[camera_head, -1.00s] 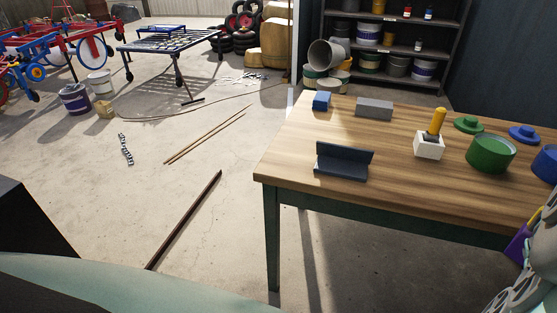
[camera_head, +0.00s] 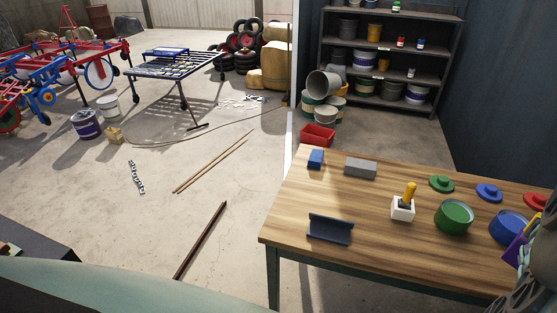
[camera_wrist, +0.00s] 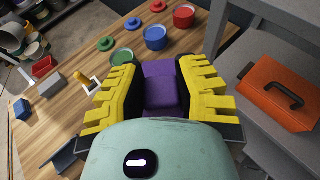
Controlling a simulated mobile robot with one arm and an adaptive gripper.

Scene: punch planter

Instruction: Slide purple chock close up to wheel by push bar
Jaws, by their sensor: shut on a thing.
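My gripper (camera_wrist: 158,68) has yellow-and-black fingers. It is shut on the purple chock (camera_wrist: 161,92), which sits between the fingers in the wrist view.
A wooden table (camera_head: 365,205) with cans, lids and blocks fills the right. Buckets (camera_head: 88,125) and red-blue machinery (camera_head: 65,65) stand left. An orange toolbox (camera_wrist: 276,93) shows in the wrist view.

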